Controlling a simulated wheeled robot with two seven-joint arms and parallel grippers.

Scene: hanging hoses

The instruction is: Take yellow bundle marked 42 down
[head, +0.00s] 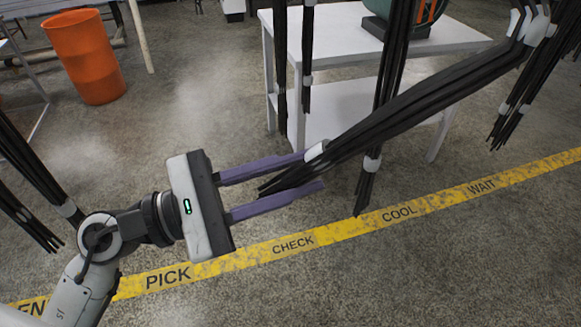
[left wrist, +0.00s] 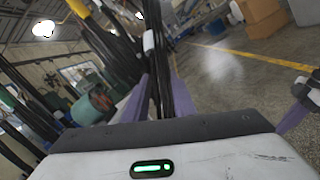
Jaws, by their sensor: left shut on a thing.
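My left gripper (head: 312,172) has its two purple fingers on either side of the lower end of a bundle of black hoses (head: 420,100) with a white band. It is shut on this bundle. The bundle is pulled out at a slant and runs up to white hooks (head: 535,12) at the upper right. In the left wrist view the hoses (left wrist: 155,75) stand between the fingers. No number 42 can be read, and no yellow mark shows on the held bundle. A purple finger at the right edge of the left wrist view seems to be my right gripper (left wrist: 294,112); its jaw opening cannot be made out.
Other black bundles hang close by, one just behind the held one (head: 370,170), others at far left (head: 50,190) and far right (head: 510,115). A white table (head: 345,40) stands behind. An orange bin (head: 85,58) stands at upper left. A yellow floor strip (head: 345,228) crosses clear floor.

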